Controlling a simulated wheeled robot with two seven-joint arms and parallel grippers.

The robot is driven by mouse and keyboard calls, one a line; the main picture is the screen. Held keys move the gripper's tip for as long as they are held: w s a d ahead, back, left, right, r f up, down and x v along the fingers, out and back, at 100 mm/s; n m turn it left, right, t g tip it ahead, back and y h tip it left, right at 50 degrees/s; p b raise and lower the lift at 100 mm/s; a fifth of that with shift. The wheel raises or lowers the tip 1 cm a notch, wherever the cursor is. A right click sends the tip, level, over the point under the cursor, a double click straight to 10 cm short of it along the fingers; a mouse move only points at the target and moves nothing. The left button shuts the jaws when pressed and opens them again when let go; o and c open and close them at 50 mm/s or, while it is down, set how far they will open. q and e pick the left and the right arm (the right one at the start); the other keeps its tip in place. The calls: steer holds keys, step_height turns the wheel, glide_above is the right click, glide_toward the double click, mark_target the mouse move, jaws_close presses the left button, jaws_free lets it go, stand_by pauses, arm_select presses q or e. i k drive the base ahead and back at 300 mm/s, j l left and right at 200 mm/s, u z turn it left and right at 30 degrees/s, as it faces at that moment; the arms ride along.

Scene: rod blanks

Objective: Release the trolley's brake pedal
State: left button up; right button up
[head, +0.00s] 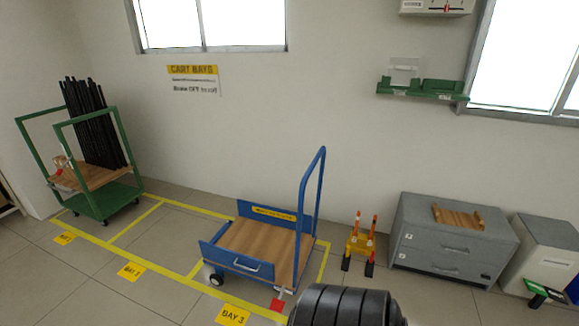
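The pedal's exact tilt is too small to tell. Neither of my grippers is in view.
A green trolley (95,212) with black rods (92,125) stands at left. An orange-and-yellow stand (360,245) and grey drawers (450,240) are right of the blue trolley. A large black ribbed shape at the bottom hides floor near the pedal. The middle bay is empty.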

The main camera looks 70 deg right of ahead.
mark_target(277, 305)
steer(key=z, duration=1.95)
steer(key=k+l, duration=0.05)
